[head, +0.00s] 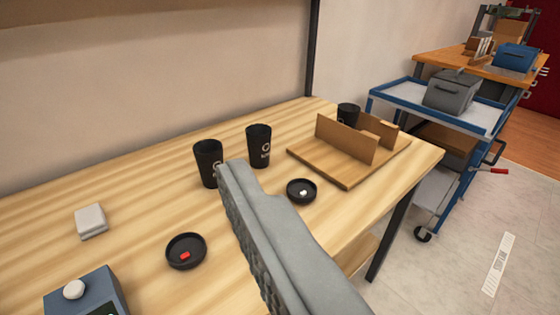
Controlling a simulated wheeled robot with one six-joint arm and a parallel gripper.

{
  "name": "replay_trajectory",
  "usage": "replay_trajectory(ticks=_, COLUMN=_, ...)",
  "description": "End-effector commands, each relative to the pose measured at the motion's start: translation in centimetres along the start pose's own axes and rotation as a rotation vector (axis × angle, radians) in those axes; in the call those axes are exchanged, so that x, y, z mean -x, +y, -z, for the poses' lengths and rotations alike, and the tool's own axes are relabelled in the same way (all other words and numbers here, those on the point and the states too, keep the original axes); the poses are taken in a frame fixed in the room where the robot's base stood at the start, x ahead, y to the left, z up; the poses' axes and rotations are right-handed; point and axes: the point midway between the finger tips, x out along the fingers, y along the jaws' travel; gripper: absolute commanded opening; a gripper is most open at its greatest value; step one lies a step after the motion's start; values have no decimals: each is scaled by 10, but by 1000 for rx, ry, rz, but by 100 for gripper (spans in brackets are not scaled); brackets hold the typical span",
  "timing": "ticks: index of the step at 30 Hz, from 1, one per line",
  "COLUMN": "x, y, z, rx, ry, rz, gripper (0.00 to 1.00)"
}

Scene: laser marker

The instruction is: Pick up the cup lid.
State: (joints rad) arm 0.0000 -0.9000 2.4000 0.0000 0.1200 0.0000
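Two round black cup lids lie on the wooden table. One lid (176,258) with a small red piece on it is left of my gripper, and the other lid (293,196) with a small white piece is just right of it. Two black cups stand upright behind the lids, a left cup (205,155) and a right cup (258,142). My gripper (236,172) shows as a grey finger with a ribbed left side, reaching up from the bottom. It overlaps the left cup's lower right in view. Nothing shows held, and I cannot make out a separate second finger.
A wooden holder (345,177) with upright panels stands at the right end of the table (140,205), with a third black cup (347,112) behind a panel. A blue-grey device (75,292) and a pale block (90,221) are at left. A blue cart (400,98) stands beyond.

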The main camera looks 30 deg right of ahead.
Motion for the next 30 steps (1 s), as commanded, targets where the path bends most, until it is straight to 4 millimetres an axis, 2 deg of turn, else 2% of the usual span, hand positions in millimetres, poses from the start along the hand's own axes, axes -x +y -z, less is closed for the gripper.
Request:
replay_trajectory(ticks=5, x=-2, y=0, z=0, rx=-1, ry=-8, rz=0, gripper=89)
replay_trajectory(ticks=8, x=-13, y=0, z=-2, rx=-4, ry=-49, rz=-1, gripper=89)
replay_trajectory(ticks=17, x=-77, y=1, z=-17, rx=-26, ry=-342, rz=-7, gripper=89)
replay_trajectory(ticks=30, x=-163, y=3, z=-54, rx=-63, ry=-812, rz=-32, gripper=89)
